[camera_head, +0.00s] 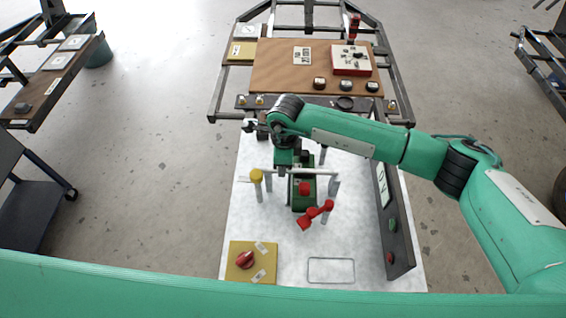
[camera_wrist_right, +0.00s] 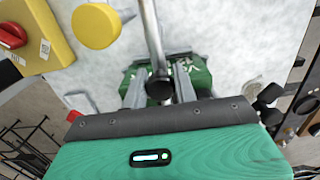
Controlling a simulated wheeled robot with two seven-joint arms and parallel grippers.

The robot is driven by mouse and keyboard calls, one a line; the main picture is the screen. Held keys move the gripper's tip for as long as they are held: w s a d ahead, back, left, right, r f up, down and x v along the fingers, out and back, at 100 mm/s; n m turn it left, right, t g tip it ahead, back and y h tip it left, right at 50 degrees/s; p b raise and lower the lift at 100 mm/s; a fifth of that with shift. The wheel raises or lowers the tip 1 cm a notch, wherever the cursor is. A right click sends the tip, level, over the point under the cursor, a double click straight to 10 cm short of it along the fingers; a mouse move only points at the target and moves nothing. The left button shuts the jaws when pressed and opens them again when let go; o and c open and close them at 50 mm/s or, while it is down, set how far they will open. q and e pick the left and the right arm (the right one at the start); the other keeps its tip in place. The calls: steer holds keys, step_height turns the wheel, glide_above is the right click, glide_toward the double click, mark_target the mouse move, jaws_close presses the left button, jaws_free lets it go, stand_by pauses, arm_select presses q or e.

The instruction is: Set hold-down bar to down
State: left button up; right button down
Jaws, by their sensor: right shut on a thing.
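The hold-down bar (camera_head: 318,171) is a thin pale rod running across above a green block (camera_head: 303,192) in the head view. In the right wrist view the bar (camera_wrist_right: 149,25) comes from the top edge to a dark round end between my fingers. My right gripper (camera_head: 284,170) is over the left part of the bar, and its fingers (camera_wrist_right: 160,88) are closed around the dark end. The gripper's body hides part of the bar, and I cannot tell its exact height. The green block (camera_wrist_right: 195,72) with white lettering shows behind the fingers. My left gripper is out of view.
A yellow-capped post (camera_head: 256,177) stands left of the block, and a red lever (camera_head: 315,213) is in front of it. A yellow box with a red knob (camera_head: 246,260) sits front left. A dark panel with buttons (camera_head: 394,225) borders the right.

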steer(key=c, duration=1.1)
jaws_free()
steer(key=shift+a, duration=0.1)
steer(key=shift+c, duration=0.2)
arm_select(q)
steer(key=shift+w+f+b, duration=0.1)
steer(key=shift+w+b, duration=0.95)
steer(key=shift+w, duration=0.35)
arm_select(e)
step_height(320, 180, up, 14)
steer(key=shift+d+f, duration=0.15)
steer(key=shift+d, duration=0.25)
